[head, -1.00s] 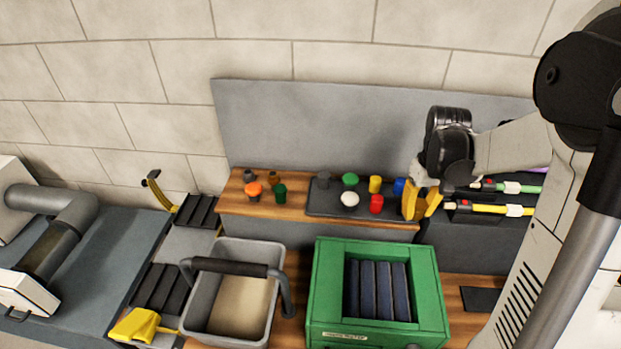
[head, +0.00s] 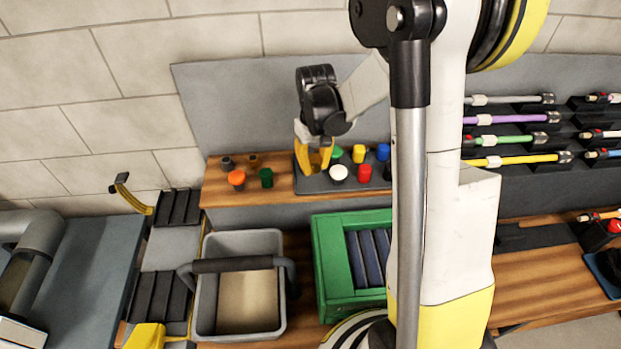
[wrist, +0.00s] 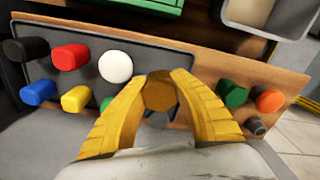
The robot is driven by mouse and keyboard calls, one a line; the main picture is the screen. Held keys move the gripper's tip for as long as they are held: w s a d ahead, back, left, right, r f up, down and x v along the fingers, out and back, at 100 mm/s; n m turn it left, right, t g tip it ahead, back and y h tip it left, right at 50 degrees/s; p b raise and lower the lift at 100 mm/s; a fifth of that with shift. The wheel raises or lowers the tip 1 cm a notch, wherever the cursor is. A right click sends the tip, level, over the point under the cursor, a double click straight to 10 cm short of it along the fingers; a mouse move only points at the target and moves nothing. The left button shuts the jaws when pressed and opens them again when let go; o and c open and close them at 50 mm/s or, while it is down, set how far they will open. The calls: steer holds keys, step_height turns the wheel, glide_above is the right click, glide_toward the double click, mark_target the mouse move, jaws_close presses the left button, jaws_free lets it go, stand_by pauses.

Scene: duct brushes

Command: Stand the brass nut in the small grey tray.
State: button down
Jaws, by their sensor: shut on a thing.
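A brass-coloured six-sided piece, apparently the brass nut (wrist: 160,93), is between the yellow fingers of my gripper (wrist: 158,100) in the wrist view. In the head view my gripper (head: 313,158) hangs over the left end of a dark grey tray (head: 322,188) on the wooden shelf; the nut is not clear there. The tray also shows in the wrist view (wrist: 150,55) and holds several coloured caps. I cannot tell whether the nut touches the tray. No other small grey tray is clear.
White (head: 338,173), red (head: 364,173), yellow (head: 359,153) and blue (head: 383,152) caps stand close right of my gripper. Orange (head: 236,178) and green (head: 266,178) caps stand left on bare wood. A grey bin (head: 240,325) and green crate (head: 333,265) are in front.

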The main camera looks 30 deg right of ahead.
mark_target(310, 183)
steer(key=shift+w+a+f, duration=0.15)
steer(key=shift+a+f, duration=0.3)
steer(key=shift+a, duration=0.15)
steer(key=shift+f+b, duration=0.45)
steer(key=shift+f, duration=1.45)
steer(key=shift+f, duration=0.25)
steer(key=c, duration=1.2)
jaws_free()
steer(key=shift+r, duration=0.1)
steer(key=shift+r, duration=0.15)
